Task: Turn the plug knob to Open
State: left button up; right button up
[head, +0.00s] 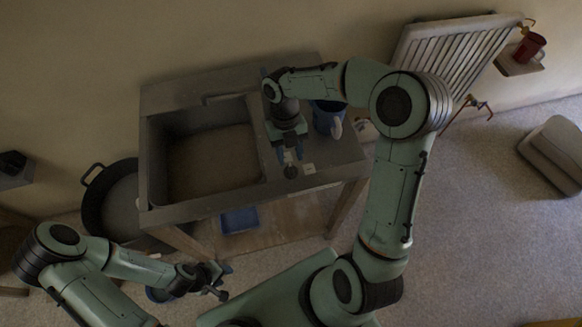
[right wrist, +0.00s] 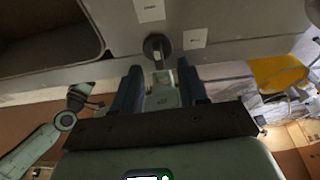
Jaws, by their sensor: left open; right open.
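The plug knob (right wrist: 156,45) is a small dark round knob on the sink unit's edge. It shows in the head view (head: 290,172) at the front right of the basin. Two white labels sit by it, one above (right wrist: 149,10) and one to its right (right wrist: 195,39); their print is too small to read. My right gripper (right wrist: 158,78) is open, its two dark fingers just short of the knob and to either side of it. In the head view the right gripper (head: 290,155) points down at the knob. My left gripper (head: 217,281) is open, low in front of the sink.
The grey sink basin (head: 210,160) lies left of the knob. A blue mug (head: 326,118) stands on the counter behind my right gripper. A large black pan (head: 92,205) and a blue box (head: 239,220) are lower down. A radiator (head: 450,55) hangs at the right; floor there is mostly clear.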

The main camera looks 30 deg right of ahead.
jog(key=v, duration=0.8)
jog(key=shift+a, duration=0.1)
dwell(0.4)
